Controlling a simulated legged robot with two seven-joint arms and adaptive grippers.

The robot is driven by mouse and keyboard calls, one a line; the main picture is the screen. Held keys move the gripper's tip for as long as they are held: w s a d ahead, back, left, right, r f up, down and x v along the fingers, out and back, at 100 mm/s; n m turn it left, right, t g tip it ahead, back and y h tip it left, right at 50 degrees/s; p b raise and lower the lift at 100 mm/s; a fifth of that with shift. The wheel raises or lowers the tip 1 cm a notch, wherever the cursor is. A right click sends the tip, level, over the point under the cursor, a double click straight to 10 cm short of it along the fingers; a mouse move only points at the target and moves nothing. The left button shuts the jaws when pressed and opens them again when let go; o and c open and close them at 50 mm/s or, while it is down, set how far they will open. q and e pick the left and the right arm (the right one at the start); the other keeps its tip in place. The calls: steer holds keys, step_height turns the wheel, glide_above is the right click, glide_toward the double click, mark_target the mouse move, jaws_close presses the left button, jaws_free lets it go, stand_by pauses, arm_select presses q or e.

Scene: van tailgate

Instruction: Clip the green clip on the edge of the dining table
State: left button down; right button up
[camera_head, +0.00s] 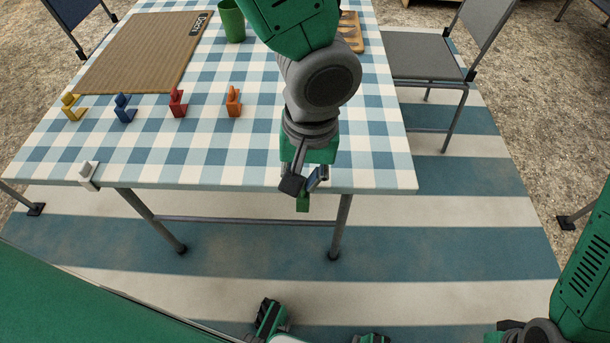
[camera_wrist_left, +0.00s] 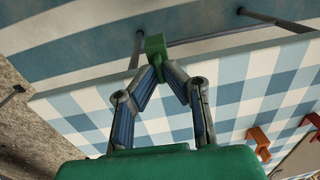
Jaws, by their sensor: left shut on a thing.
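The green clip (camera_head: 303,203) is at the front edge of the checked table (camera_head: 230,172), toward its right end. My left gripper (camera_head: 303,182) is shut on it, with the fingers reaching down at the edge. In the left wrist view the clip (camera_wrist_left: 155,43) sits between the two fingertips (camera_wrist_left: 160,66), beside the table's rim. Whether its jaws go around the rim cannot be told, as the fingers cover part of it. My right forearm shows at the lower right of the head view; its fingers do not show.
Yellow (camera_head: 72,108), blue (camera_head: 124,109), red (camera_head: 178,104) and orange (camera_head: 233,102) clips stand on the tabletop. A brown mat (camera_head: 140,55), a green cup (camera_head: 231,22) and a chair (camera_head: 425,55) are farther back.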

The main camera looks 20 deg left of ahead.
arm_select(q)
steer(key=shift+w+a+p, duration=0.1)
steer(key=shift+w+p, duration=0.2)
steer(key=shift+w, duration=0.05)
steer(key=shift+w+a, duration=0.1)
steer(key=shift+w, duration=0.25)
steer(key=shift+w+a+p, duration=0.1)
steer(key=shift+w+p, duration=0.3)
steer(key=shift+p, duration=0.05)
steer(key=shift+w+a, duration=0.1)
steer(key=shift+w, duration=0.15)
stand_by(0.5)
steer(key=c, duration=1.6)
jaws_free()
